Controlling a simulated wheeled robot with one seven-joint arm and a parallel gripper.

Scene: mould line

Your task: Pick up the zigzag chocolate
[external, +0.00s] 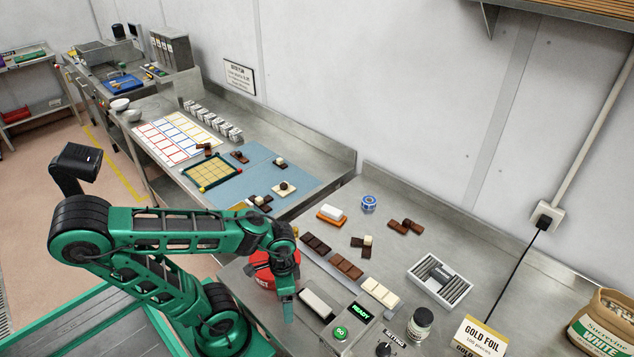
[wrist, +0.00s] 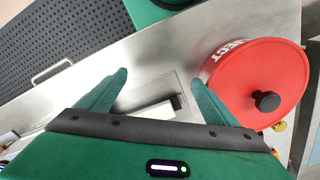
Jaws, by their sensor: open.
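My gripper (external: 287,305) points down over the near edge of the steel bench, in front of the red reject container (external: 262,278). In the wrist view the two green fingers of my gripper (wrist: 158,90) are apart. Only bench steel and a pale block with a dark end (wrist: 152,112) show between them. No piece is clearly marked as the zigzag chocolate. A stepped brown piece (external: 406,226) lies at the back of the bench, well away from my gripper. A brown piece with a cream part (external: 361,242) lies nearer. I cannot tell which is zigzag.
Dark (external: 316,243), milk (external: 346,268) and white (external: 380,291) chocolate bars lie in a row. A grey slotted tray (external: 440,282) stands to their right. A pale block (external: 316,304) and a control box (external: 345,326) stand close right of my gripper.

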